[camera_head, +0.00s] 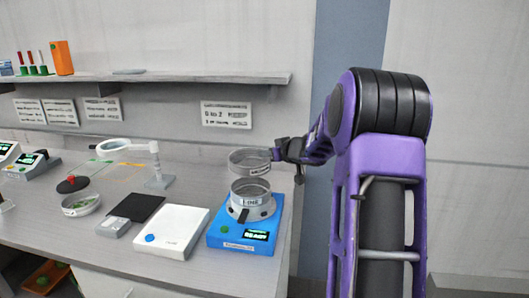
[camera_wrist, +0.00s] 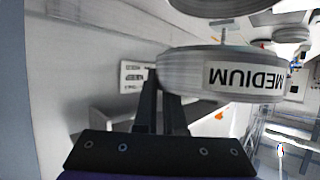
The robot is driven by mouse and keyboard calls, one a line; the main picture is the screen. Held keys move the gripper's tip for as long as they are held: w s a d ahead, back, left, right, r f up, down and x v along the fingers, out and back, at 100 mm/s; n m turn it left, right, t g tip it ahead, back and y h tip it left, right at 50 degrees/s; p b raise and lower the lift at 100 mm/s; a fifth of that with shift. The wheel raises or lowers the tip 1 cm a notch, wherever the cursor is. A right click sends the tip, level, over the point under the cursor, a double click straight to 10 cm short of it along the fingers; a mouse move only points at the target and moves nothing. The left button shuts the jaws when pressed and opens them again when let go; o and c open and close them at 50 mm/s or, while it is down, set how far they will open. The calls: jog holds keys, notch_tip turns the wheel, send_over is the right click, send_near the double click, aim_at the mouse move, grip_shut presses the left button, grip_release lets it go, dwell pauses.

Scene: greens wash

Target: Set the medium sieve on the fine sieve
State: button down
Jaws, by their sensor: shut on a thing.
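My gripper (camera_head: 278,152) is shut on the rim of the medium sieve (camera_head: 249,168), a round grey metal ring. In the wrist view the medium sieve (camera_wrist: 215,78) shows its MEDIUM label upside down, with my fingers (camera_wrist: 160,88) at its left side. The fine sieve (camera_head: 251,190), a similar metal ring with a label, stands on the blue shaker (camera_head: 228,238). In the head view the medium sieve hangs above the fine sieve, roughly level, with a small gap between them.
A white device (camera_head: 172,232) and a black-topped scale (camera_head: 135,207) stand left of the shaker. A shelf (camera_head: 190,78) runs along the wall above. The bench's right edge is close to the shaker.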

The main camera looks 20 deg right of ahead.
jog(key=shift+s+r, duration=0.1)
dwell(0.3)
notch_tip(320, 180, down, 6)
jog(key=shift+r+b, duration=0.15)
jog(key=shift+b, duration=1)
jog(key=shift+p, duration=1.15)
dwell(0.6)
jog(key=shift+f, duration=0.65)
dwell(0.5)
dwell(0.3)
jog(key=c, duration=0.9)
grip_release()
jog(key=shift+s, duration=0.15)
